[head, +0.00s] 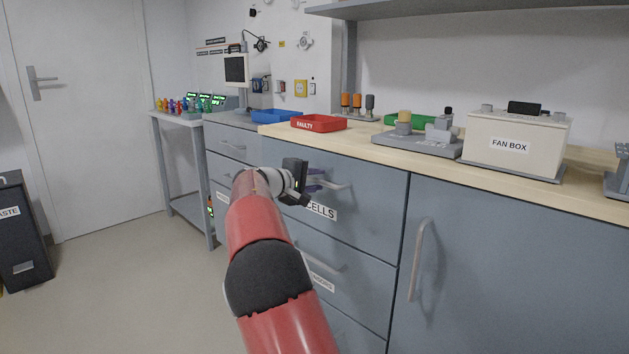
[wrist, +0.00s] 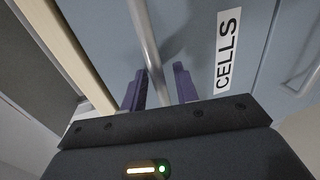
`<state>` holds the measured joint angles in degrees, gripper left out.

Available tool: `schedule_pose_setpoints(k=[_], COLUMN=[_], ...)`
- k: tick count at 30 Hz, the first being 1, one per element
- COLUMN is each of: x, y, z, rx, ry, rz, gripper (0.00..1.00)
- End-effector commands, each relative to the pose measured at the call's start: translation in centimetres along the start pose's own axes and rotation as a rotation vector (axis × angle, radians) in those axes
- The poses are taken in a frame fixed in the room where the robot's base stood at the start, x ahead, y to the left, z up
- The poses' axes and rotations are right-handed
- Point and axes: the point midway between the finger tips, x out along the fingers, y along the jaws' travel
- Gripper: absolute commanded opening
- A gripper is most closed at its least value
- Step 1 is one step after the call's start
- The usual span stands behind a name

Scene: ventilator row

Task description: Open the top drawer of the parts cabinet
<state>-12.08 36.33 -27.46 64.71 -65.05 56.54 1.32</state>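The parts cabinet's top drawer (head: 372,192) has a blue-grey front with a CELLS label, and it looks closed, flush with the front below it. Its bar handle (head: 338,186) is partly hidden by my gripper (head: 314,181) in the head view. In the wrist view, the handle (wrist: 146,40) runs down between the two purple fingers of my gripper (wrist: 158,82). The fingers are apart, one on each side of the bar, with visible gaps. The CELLS label (wrist: 228,50) is to the right of the handle.
Lower drawers (head: 350,262) are under the top one, and a door with a vertical handle (head: 418,258) is to the right. On the wooden worktop are a red FAULTY tray (head: 318,123) and a FAN BOX (head: 515,142). The floor at left (head: 110,290) is clear.

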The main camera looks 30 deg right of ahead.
Motion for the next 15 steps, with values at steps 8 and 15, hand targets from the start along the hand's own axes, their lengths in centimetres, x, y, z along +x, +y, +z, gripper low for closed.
schedule_pose_setpoints(k=[8,15], x=[-0.03,-0.04], y=[-0.02,-0.04], z=[0.0,0.0], rx=[0.0,0.0], ry=[0.0,0.0], rz=[0.0,-0.001], gripper=[0.1,0.0])
